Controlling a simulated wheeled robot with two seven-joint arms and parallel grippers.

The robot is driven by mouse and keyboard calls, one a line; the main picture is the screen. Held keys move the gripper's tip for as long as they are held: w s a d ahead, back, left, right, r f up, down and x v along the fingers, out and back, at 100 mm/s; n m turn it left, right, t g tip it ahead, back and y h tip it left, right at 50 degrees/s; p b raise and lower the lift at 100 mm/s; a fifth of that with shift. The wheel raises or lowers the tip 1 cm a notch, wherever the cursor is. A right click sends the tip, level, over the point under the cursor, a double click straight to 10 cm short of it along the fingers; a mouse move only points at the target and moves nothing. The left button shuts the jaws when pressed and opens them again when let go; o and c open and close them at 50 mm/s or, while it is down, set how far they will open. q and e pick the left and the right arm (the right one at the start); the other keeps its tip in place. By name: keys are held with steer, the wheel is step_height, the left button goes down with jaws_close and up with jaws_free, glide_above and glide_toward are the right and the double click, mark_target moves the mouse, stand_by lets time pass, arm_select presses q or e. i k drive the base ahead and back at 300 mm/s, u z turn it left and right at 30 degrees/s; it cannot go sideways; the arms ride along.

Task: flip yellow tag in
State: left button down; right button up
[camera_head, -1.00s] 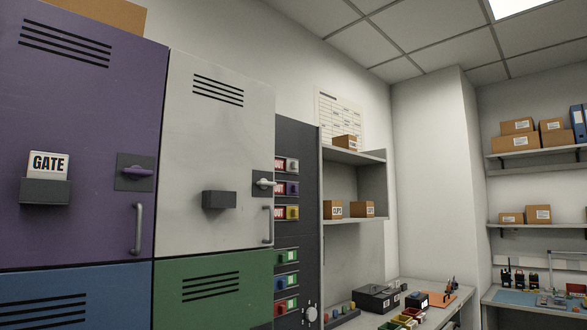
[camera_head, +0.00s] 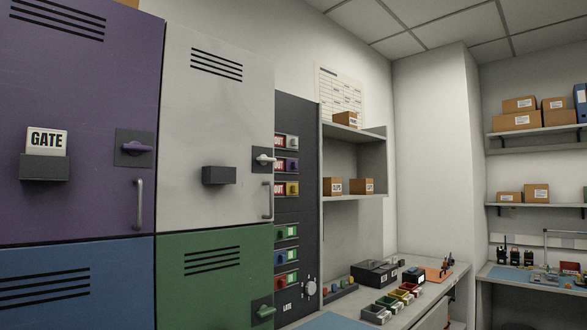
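The tag board is a dark upright panel (camera_head: 298,215) just right of the lockers. It carries a column of tag rows. The yellow tag (camera_head: 292,188) is in the third row from the top, beside a red and white label (camera_head: 281,189) that is partly cut off by the locker edge. White and purple tags sit in the rows above it, also with red labels. Green, blue and red tags sit below, with green labels. Neither of my grippers shows in the view.
Tall lockers in purple (camera_head: 75,190), white (camera_head: 195,130), blue (camera_head: 70,290) and green (camera_head: 215,265) fill the left, with protruding handles and holders. A workbench with coloured bins (camera_head: 392,301) and a black case (camera_head: 374,273) stands right of the panel.

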mark_target(292, 189)
steer(key=z, duration=0.2)
steer(key=i, duration=0.2)
steer(key=z, duration=1.05)
steer(key=i, duration=2.2)
steer(key=u, duration=1.05)
